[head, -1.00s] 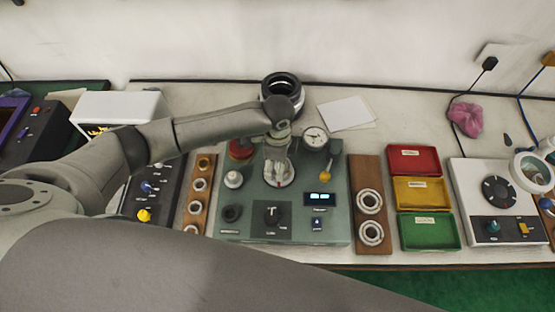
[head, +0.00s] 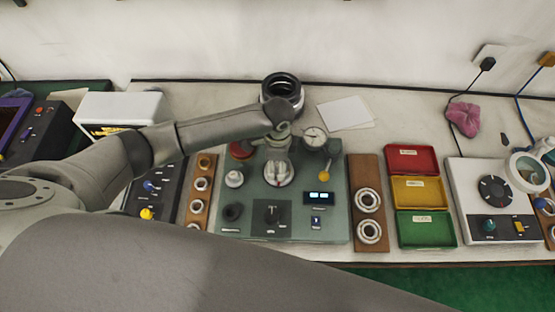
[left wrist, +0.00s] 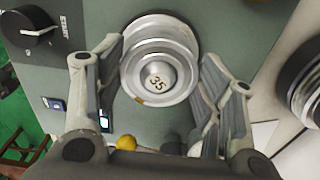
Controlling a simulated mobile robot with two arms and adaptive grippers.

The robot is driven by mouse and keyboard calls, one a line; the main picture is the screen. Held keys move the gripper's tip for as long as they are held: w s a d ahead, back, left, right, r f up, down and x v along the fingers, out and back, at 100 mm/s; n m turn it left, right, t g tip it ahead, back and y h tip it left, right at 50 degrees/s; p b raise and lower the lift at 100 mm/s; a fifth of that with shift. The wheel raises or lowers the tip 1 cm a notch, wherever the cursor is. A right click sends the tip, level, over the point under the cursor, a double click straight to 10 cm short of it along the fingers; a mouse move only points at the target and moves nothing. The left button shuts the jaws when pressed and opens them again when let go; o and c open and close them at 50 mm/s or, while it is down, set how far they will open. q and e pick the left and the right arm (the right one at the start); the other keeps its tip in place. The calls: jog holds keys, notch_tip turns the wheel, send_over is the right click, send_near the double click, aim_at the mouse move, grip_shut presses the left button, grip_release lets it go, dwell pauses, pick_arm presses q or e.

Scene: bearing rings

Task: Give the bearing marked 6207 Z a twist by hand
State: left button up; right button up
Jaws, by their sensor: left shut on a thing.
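The grey-green test unit (head: 335,220) stands mid-bench. A silver stepped round part (left wrist: 162,48) sits on its panel, with a hub marked 35 (left wrist: 156,82) at its centre. It looks like a bearing on a spindle; I cannot read 6207 Z on it. My left gripper (head: 278,163) is over this part and shut on it. In the left wrist view, its fingers lie on either side of the part. In the head view the gripper partly covers it. My right gripper is not in view.
Wooden boards with rings flank the unit: a left board (head: 200,205) and a right board (head: 354,192). Red (head: 415,158), yellow (head: 422,190) and green (head: 426,229) trays lie further right. A gauge (head: 314,138) and knobs crowd the panel around the gripper.

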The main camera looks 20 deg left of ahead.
pick_arm(q)
jog(key=shift+r+n+p, duration=0.1)
jog(key=shift+n+p, duration=0.45)
jog(key=shift+n, duration=0.05)
dwell(0.3)
jog(key=shift+s+n+p, duration=0.1)
jog(key=shift+n+p, duration=0.55)
jog(key=shift+n, duration=0.05)
jog(key=shift+n, duration=0.5)
jog(key=shift+n, duration=1.1)
jog(key=shift+s+n, duration=0.1)
jog(key=shift+n, duration=1.1)
jog(key=shift+d, duration=0.1)
